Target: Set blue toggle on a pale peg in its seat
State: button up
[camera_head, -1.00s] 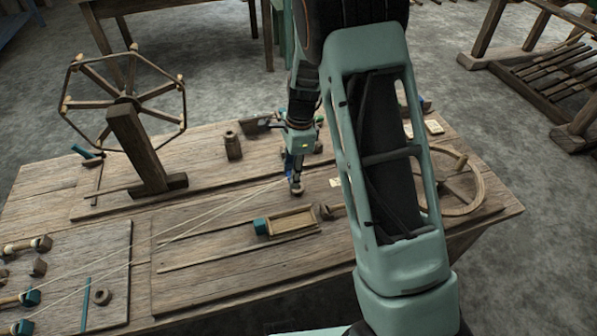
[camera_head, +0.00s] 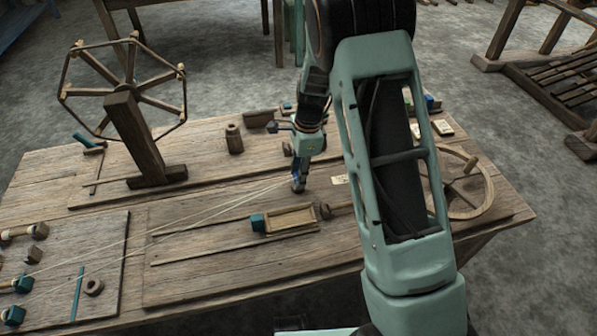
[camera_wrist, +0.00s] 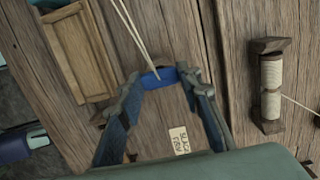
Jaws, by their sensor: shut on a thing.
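My gripper (camera_wrist: 157,85) is shut on a small blue toggle (camera_wrist: 160,76), which lies crosswise between the fingertips. Pale threads (camera_wrist: 128,28) run to the toggle from the top of the wrist view. In the head view my gripper (camera_head: 298,184) is low over the middle of the wooden board, at the right end of the stretched threads (camera_head: 225,208). The toggle is too small there to make out clearly. I cannot pick out the toggle's seat or a pale peg at it. Whether the toggle touches the board is unclear.
A wooden tray (camera_head: 292,220) with a teal end block (camera_head: 257,222) lies in front of my gripper. A paper label (camera_wrist: 179,140) and a wound spool (camera_wrist: 270,88) are nearby. A spoked wheel (camera_head: 122,97) stands at left and a hoop (camera_head: 487,190) at right.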

jog(key=shift+f, duration=0.65)
jog(key=o, duration=0.8)
jog(key=r, duration=0.4)
jog(key=d+r, duration=0.1)
jog(key=r, duration=0.7)
jog(key=shift+w+d, duration=0.1)
jog(key=shift+d, duration=0.15)
